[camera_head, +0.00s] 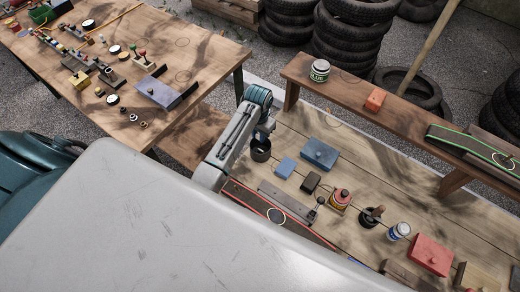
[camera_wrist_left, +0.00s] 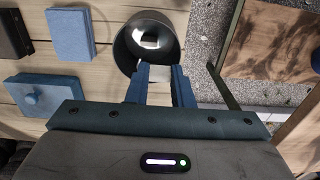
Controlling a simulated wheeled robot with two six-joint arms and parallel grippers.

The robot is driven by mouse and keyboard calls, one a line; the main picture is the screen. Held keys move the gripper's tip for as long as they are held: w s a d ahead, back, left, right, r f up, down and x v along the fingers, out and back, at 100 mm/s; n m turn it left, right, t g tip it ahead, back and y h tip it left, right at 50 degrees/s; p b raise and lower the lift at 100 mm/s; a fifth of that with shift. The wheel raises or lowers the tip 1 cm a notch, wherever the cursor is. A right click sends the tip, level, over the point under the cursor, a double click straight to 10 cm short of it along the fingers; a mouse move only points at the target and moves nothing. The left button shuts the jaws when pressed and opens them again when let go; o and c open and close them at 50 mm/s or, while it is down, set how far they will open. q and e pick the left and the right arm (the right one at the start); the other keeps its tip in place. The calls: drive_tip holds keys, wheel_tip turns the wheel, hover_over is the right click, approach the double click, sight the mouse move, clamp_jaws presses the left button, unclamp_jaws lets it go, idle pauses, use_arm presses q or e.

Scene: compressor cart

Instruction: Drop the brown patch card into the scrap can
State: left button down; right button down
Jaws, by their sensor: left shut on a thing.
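The scrap can (camera_head: 260,152) is a small dark round can on the wooden bench, at the far left end of its row of items. In the left wrist view the open-topped can (camera_wrist_left: 128,50) shows a shiny inside, just beyond my fingertips. My left gripper (camera_head: 265,134) is over the can's rim area, pointing down. In the wrist view its blue fingers (camera_wrist_left: 160,72) are a little apart, with a small greyish-brown piece between them, taken as the patch card. The card is mostly hidden and its colour is hard to tell. My right gripper is not in view.
A blue block (camera_head: 285,167), a blue box with a knob (camera_head: 319,154), and a dark block (camera_head: 311,182) stand near the can. A red-topped jar (camera_head: 340,198) and red box (camera_head: 430,254) are farther right. A raised shelf (camera_head: 345,92) runs behind.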

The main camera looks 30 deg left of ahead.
use_arm(q)
drive_tip(key=shift+f, duration=0.2)
drive_tip(key=shift+d, duration=0.1)
drive_tip(key=c, duration=1.2)
unclamp_jaws()
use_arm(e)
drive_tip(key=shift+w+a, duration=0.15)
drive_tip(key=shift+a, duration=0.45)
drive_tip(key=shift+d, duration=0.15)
use_arm(q)
drive_tip(key=shift+r, duration=0.5)
wheel_tip(320, 180, up, 6)
drive_tip(key=b, duration=0.2)
drive_tip(key=shift+r+b, duration=0.25)
drive_tip(key=shift+b, duration=0.05)
wheel_tip(320, 180, up, 3)
drive_tip(key=shift+r+p, duration=0.15)
drive_tip(key=shift+p, duration=0.2)
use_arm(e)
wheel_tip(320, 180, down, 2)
